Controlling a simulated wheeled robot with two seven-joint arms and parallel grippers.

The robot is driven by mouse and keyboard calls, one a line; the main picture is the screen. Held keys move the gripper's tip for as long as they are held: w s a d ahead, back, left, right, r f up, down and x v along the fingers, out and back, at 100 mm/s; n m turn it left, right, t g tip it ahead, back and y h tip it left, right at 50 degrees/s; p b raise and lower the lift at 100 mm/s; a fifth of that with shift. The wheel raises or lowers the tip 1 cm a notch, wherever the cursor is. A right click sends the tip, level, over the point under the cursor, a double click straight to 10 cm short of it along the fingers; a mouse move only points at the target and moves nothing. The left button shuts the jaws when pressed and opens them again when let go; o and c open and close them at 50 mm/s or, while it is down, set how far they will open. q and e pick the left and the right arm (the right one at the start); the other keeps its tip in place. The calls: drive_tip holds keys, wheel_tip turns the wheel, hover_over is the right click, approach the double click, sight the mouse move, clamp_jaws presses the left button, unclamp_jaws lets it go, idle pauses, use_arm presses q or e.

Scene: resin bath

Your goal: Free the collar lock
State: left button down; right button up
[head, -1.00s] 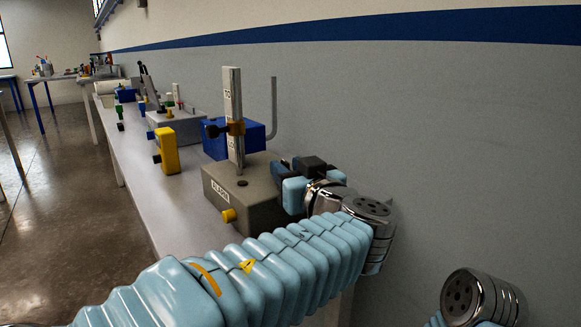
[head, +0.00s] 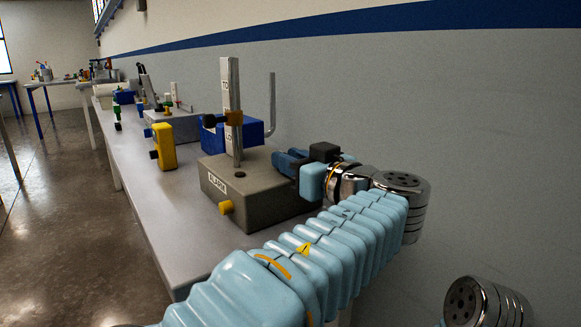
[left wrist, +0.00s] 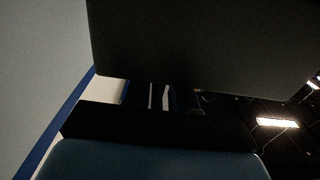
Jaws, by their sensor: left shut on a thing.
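In the head view an orange-brown collar (head: 234,118) sits around an upright pale scale post (head: 231,80). A black knob (head: 210,121) sticks out from the collar to the left. The post stands on a grey-brown box (head: 246,190) with an ALARM label and a yellow knob (head: 226,207) on its front. My left gripper (head: 288,163) is at the box's right end, below and right of the collar and apart from it. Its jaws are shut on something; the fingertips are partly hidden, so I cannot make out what. My right gripper is out of view.
A blue block (head: 252,133) and a bent grey rod (head: 271,105) stand behind the post. A yellow block (head: 163,146) stands left of the box. The wall runs close behind the bench (head: 165,205).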

use_arm(q)
drive_tip(key=c, duration=1.2)
unclamp_jaws()
drive_tip(key=shift+c, duration=0.2)
drive_tip(key=b+v, duration=0.1)
drive_tip(key=v, duration=1.3)
